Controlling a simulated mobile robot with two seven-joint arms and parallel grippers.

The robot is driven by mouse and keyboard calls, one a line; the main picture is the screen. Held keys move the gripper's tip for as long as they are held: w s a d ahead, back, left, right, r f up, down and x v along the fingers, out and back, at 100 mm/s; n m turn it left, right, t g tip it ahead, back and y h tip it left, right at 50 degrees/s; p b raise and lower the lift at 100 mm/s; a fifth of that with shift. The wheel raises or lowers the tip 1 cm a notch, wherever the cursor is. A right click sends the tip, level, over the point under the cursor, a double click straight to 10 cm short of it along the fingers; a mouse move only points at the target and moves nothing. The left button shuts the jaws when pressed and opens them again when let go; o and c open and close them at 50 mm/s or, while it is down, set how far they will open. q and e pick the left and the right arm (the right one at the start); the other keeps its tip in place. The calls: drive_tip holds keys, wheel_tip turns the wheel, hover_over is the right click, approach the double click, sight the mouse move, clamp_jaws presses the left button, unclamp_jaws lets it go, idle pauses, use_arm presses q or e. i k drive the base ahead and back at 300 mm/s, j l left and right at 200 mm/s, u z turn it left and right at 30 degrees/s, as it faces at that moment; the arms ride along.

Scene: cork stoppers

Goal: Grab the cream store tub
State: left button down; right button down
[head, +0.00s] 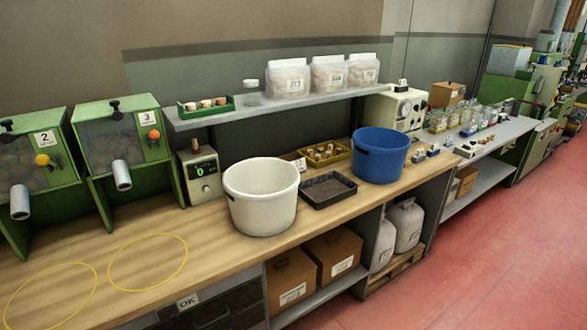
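A cream tub (260,200) stands upright on the wooden workbench, near the middle of the head view. It is wide, round and open at the top, with a handle slot on the left of its rim. Its inside looks empty as far as it shows. A blue tub (380,156) of similar shape stands farther right on the same bench. Neither of my grippers shows in the head view.
A black tray (328,190) lies close right of the cream tub, and a counter box (199,174) stands behind its left. A shelf (270,107) with bags runs above. Bare wood with yellow rings (148,262) lies left. Green dispensers (122,145) stand at the back left.

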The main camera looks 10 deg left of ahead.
sight(262, 193)
drive_tip(key=u, duration=0.95)
drive_tip(key=i+l+u, duration=0.1)
drive_tip(key=l+u, duration=0.15)
drive_tip(key=u, duration=0.2)
drive_tip(key=l+u, duration=0.25)
drive_tip(key=u, duration=0.15)
drive_tip(key=l+u, duration=0.25)
drive_tip(key=u, duration=0.2)
drive_tip(key=l+u, duration=0.2)
drive_tip(key=l, duration=0.15)
drive_tip(key=k+l+u, duration=0.2)
drive_tip(key=l, duration=0.15)
drive_tip(key=l+u, duration=0.25)
drive_tip(key=k+l, duration=0.05)
drive_tip(key=l, duration=0.05)
